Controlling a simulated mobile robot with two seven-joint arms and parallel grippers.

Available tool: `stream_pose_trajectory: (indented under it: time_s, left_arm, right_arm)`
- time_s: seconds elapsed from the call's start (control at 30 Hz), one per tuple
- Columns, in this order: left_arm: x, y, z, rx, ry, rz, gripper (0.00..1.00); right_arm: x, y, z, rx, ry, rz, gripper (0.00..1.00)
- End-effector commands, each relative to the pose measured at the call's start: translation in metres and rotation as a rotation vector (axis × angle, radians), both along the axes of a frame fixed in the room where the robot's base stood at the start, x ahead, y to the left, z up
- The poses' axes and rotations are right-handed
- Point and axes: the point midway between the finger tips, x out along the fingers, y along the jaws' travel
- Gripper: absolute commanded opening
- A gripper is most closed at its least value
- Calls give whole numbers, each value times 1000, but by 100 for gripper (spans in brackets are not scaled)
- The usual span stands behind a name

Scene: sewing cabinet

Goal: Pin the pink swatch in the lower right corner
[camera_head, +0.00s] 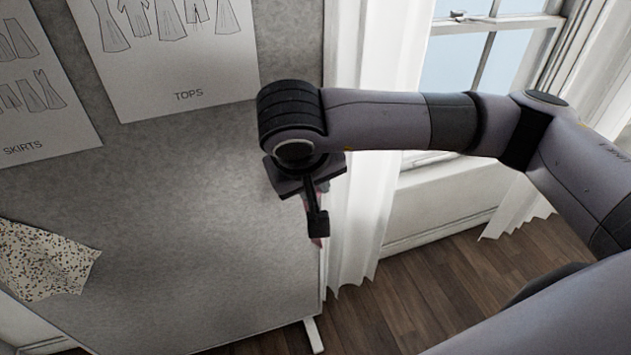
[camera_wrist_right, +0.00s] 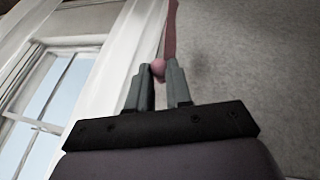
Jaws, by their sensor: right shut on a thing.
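My right gripper (camera_head: 317,224) is in front of the grey board's (camera_head: 200,230) right edge, low down. In the right wrist view its fingers (camera_wrist_right: 160,78) are shut on a small rounded pink piece. A narrow pink strip, the pink swatch (camera_wrist_right: 171,30), runs up from there, seen nearly edge-on. I cannot tell whether the rounded piece is part of the swatch or a separate pin head. In the head view only slivers of the swatch (camera_head: 317,241) show around the gripper. Whether it touches the board is unclear. My left gripper is out of view.
A speckled cream swatch (camera_head: 42,262) is on the board's lower left. Paper sheets with clothing drawings, marked TOPS (camera_head: 165,50) and SKIRTS (camera_head: 35,85), are on its upper part. A white curtain (camera_head: 372,180) and a window (camera_head: 490,60) stand right of the board.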

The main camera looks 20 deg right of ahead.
Motion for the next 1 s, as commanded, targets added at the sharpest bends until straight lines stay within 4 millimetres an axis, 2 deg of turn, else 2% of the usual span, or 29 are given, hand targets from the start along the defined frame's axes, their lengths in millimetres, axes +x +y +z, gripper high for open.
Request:
stream_pose_trajectory:
  time_s: [0.27, 1.0]
  left_arm:
    - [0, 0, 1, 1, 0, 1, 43]
    - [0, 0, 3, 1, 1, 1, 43]
  right_arm:
    - [13, 0, 0, 1, 1, -1, 0]
    - [72, -2, 0, 0, 1, -1, 0]
